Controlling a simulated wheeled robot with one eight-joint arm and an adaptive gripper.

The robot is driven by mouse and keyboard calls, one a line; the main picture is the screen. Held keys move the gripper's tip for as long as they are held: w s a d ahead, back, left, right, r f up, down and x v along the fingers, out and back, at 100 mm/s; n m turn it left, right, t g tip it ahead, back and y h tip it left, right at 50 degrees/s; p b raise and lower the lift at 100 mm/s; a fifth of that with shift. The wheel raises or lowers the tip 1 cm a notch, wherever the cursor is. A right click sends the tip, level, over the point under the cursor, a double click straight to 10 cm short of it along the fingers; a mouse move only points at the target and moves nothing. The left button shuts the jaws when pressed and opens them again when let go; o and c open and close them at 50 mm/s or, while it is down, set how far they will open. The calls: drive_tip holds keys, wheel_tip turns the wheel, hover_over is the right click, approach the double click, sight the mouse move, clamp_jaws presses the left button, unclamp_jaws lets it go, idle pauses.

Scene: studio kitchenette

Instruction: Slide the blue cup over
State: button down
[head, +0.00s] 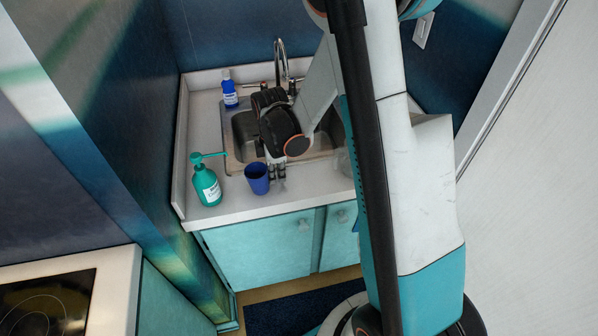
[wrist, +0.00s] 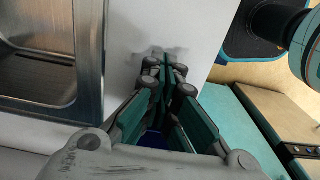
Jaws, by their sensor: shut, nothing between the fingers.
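The blue cup (head: 256,181) stands upright on the counter near its front edge, in front of the sink. My gripper (head: 278,174) is shut and empty, pointing down just right of the cup. In the head view they look close together; I cannot tell whether they touch. In the wrist view the shut fingertips (wrist: 166,72) are over the white counter, and a small patch of the blue cup (wrist: 152,140) shows between the finger links. The rest of the cup is hidden there by my gripper.
A teal pump bottle (head: 207,186) stands left of the cup. A blue bottle (head: 229,93) stands at the back left. The steel sink (head: 243,130) and faucet (head: 281,62) are behind the cup. Bare counter (head: 310,190) lies right of my gripper.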

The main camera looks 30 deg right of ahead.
sight(261, 186)
drive_tip(key=a, duration=0.2)
drive_tip(key=w+a, duration=0.1)
drive_tip(key=a, duration=0.3)
drive_tip(key=shift+w, duration=0.35)
